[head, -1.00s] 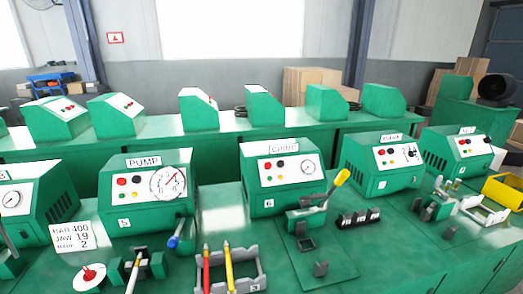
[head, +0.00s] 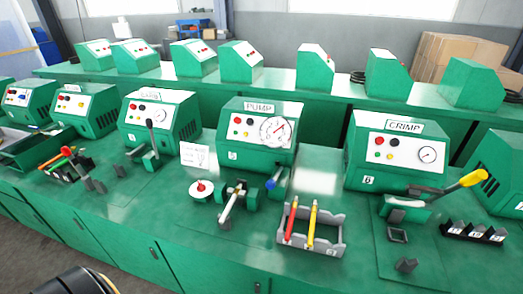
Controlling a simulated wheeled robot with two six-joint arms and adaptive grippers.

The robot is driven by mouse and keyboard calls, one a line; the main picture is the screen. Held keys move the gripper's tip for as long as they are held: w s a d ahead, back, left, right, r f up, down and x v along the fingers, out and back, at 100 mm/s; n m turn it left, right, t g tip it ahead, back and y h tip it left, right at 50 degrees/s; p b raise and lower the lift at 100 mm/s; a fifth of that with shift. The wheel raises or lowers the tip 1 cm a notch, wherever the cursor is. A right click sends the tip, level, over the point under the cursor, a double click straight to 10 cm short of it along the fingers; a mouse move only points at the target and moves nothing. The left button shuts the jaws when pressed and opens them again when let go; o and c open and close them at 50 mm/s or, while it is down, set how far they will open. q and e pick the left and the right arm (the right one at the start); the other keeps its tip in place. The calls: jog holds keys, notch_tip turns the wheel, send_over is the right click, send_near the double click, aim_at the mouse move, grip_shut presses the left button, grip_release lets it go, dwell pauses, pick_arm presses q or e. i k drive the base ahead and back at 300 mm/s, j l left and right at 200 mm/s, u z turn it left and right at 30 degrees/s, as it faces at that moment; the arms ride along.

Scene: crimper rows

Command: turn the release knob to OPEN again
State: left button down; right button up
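The green PUMP box (head: 257,138) stands mid-bench with a round gauge (head: 274,131), red, green and yellow buttons on its face. In front of it at left is a white disc-shaped knob with a red centre (head: 201,190) on a low base. A blue-tipped lever (head: 272,183) stands at the box's lower right. I cannot tell from their markings which is the release knob or whether it sits at OPEN. Neither of my grippers shows. A dark rounded piece with a yellow line is cut off at the lower left, with no fingers visible.
A clamp-like device (head: 234,198) stands between knob and lever. A grey rack (head: 311,240) holds red and yellow tools. The CRIMP box (head: 397,150) with a yellow-handled lever is at right. A white card (head: 198,155) stands left of the pump. More green boxes line the back bench.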

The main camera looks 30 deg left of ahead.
aim_at(201, 187)
jog(key=j+u, duration=0.15)
jog(key=u, duration=1.3)
jog(key=k+l+u, duration=0.15)
jog(key=u, duration=0.5)
